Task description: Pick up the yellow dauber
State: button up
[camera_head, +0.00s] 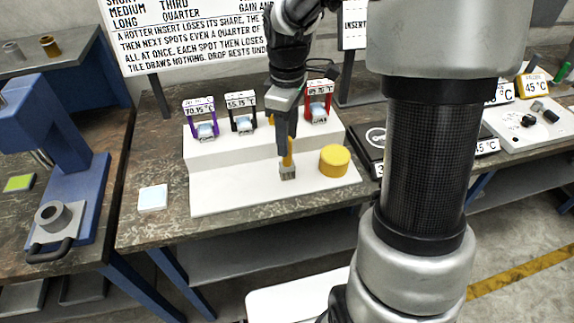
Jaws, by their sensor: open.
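A slim yellow upright piece, which looks like the handle of the yellow dauber (289,160), stands on the front step of the white stand. A small grey-brown block shows at its lower end. My gripper (285,147) points down right at this handle, with its dark finger hiding part of it. The jaws are open; whether they touch the handle cannot be told from this angle. A wide yellow cylinder (335,161) stands on the same step to the right, apart from my gripper.
Behind my gripper, the upper step of the white stand (225,190) carries purple (200,107), black (241,115) and red (320,87) frames with temperature labels. A pale tile (153,198) lies at left. A blue press (70,190) stands further left. My arm blocks the right side.

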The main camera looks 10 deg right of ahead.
notch_tip(320, 180, down, 5)
grip_shut()
dwell(0.3)
jog(key=shift+r, duration=0.1)
notch_tip(320, 180, up, 10)
jog(key=shift+p, duration=0.3)
